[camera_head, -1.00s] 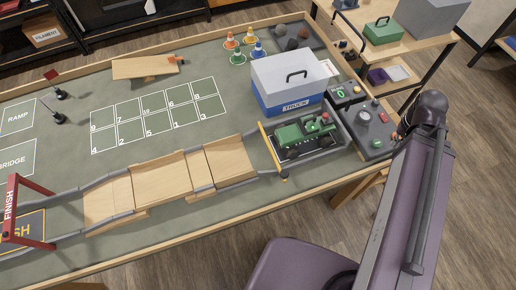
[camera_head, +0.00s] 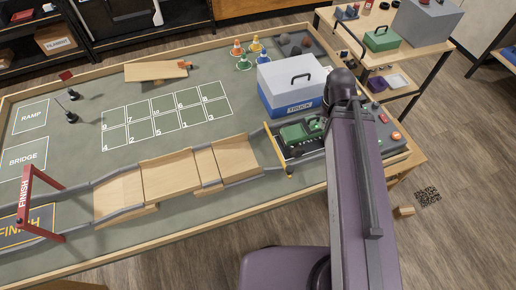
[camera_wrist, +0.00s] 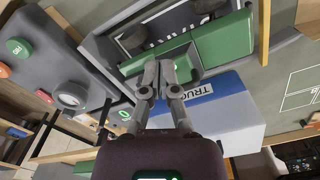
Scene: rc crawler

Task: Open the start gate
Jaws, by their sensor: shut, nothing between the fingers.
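The start gate (camera_head: 277,146) is a yellow bar lying across the track in front of the green crawler (camera_head: 298,132). It looks lowered, and a yellow-tan bar, likely the gate, shows in the wrist view (camera_wrist: 264,30). The crawler stands in a grey-walled bay, and its green body fills the top of the wrist view (camera_wrist: 226,42). My gripper (camera_wrist: 158,78) is shut and empty, its fingertips in front of the crawler's side in the wrist view. I cannot tell whether they touch it. In the head view my arm hides the gripper.
A white and blue truck box (camera_head: 290,86) stands behind the bay. A control console (camera_wrist: 62,80) with a green button, a dial and a red button lies left in the wrist view. Wooden track sections (camera_head: 168,172) lead left to the red finish arch (camera_head: 24,195).

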